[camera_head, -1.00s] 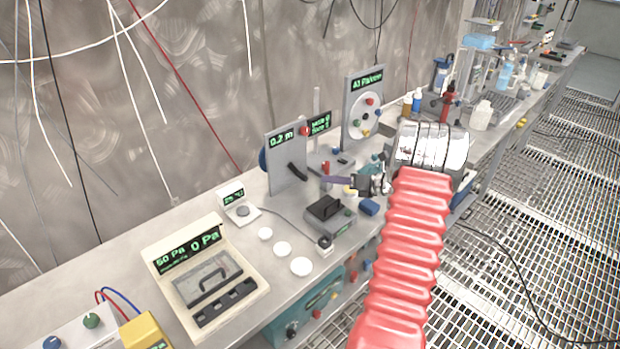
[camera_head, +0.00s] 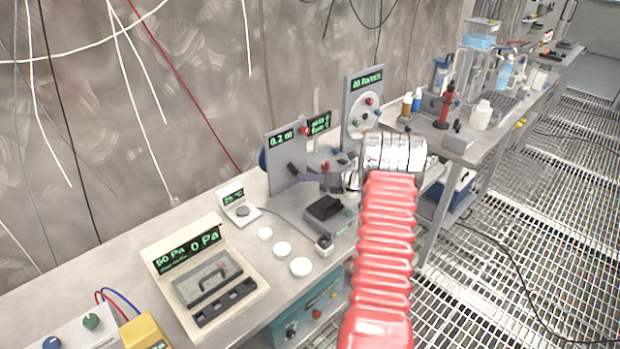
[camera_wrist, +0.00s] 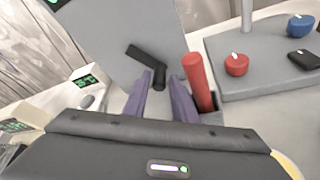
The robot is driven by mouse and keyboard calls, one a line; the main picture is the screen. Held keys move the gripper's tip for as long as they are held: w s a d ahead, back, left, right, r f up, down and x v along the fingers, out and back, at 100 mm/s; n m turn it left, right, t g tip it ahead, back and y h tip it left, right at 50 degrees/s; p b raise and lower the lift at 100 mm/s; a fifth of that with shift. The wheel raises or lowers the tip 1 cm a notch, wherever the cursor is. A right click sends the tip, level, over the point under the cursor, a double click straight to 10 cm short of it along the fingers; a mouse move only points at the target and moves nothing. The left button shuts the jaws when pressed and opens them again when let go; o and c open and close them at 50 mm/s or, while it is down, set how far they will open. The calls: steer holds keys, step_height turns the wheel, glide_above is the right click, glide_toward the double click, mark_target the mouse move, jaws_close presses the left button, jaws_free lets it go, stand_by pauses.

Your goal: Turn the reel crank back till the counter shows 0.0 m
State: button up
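The reel stand is a grey upright panel (camera_head: 284,155) on the bench, with a blue reel edge (camera_head: 262,160) showing behind it. Its green counter (camera_head: 281,138) reads 0.2 m. The black crank (camera_wrist: 146,58) is on the panel's face, its arm slanting down to the right and its knob toward me. My gripper (camera_wrist: 160,100) has two purple fingers, open, one on each side of the crank knob's line. Gaps show between knob and fingers; I cannot tell how far the tips overlap it. In the head view my gripper (camera_head: 312,177) is close in front of the panel.
A red upright cylinder (camera_wrist: 198,80) stands just right of the right finger. A grey base with red (camera_wrist: 236,65) and blue knobs (camera_wrist: 300,26) lies further right. A black-topped box (camera_head: 325,210) sits below my gripper. A dial panel (camera_head: 362,110) stands behind.

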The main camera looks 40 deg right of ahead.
steer(key=shift+c, duration=0.3)
jaws_close()
steer(key=shift+d, duration=0.1)
steer(key=shift+r, duration=0.1)
steer(key=r+n+h, duration=0.1)
steer(key=n, duration=0.1)
steer(key=d+r+n+h, duration=0.1)
steer(key=n+h, duration=0.1)
steer(key=a+r+n+t+h, duration=0.2)
steer(key=r+n+h, duration=0.3)
steer(key=n, duration=0.8)
steer(key=shift+a+r+t+h, duration=0.3)
steer(key=shift+a+r+h, duration=0.1)
steer(key=shift+a+h, duration=0.5)
stand_by(0.4)
stand_by(0.4)
